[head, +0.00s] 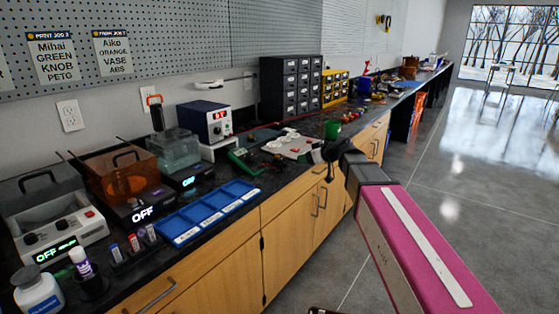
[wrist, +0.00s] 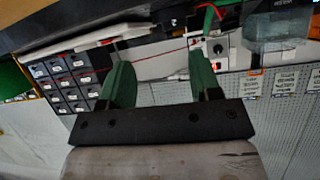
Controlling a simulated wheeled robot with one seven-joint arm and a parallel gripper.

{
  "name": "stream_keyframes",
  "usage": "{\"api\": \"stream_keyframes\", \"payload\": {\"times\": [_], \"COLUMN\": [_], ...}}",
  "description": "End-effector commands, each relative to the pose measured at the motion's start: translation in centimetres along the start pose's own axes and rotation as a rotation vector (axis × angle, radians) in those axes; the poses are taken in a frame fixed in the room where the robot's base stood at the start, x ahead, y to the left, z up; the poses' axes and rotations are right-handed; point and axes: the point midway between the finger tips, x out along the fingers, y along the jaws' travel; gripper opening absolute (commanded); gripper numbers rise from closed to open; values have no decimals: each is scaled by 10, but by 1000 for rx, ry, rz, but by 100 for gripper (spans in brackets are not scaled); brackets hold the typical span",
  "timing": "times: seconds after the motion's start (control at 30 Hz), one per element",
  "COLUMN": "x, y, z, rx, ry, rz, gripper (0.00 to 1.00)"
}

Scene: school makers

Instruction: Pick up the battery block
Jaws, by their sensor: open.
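I cannot pick out the battery block for certain in either view. Several small items lie around a pale board (head: 292,146) on the black bench, too small to tell apart. My gripper (head: 322,154) is over the bench's front edge, just right of the board, its fingers hard to make out. In the wrist view my gripper (wrist: 157,65) shows two green fingers spread wide with nothing between them. That view is upside down, with the wall and bench beyond the fingers.
A green meter (head: 243,160), a blue tray (head: 207,213) and a power supply (head: 211,122) stand left of my gripper. A green cup (head: 332,129) is close behind it. Dark drawer cabinets (head: 290,82) stand at the back. The floor (head: 470,210) on the right is clear.

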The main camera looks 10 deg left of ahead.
Motion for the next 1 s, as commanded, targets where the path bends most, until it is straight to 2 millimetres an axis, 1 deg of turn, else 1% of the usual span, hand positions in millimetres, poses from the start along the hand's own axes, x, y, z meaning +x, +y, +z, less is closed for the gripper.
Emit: {"api": "stream_keyframes", "payload": {"times": [0.03,0.07,0.1,0.2,0.33,0.5,0.6,0.77,0.87,1.0], "x": [4,5,7,12,26,52,62,69,80,101], "y": [-2,-4,-5,-6,-7,-7,-8,-9,-9,-11], "z": [-16,-23,-29,-36,-37,-38,-38,-37,-35,-32], "rx": [-26,-38,-50,-64,-65,-63,-63,-63,-63,-63], "ry": [30,45,59,76,76,75,74,74,74,73], "rz": [-6,-9,-12,-14,-15,-15,-15,-15,-14,-16], "gripper": [57,57,57,57,57,57,57,57,57,57]}}
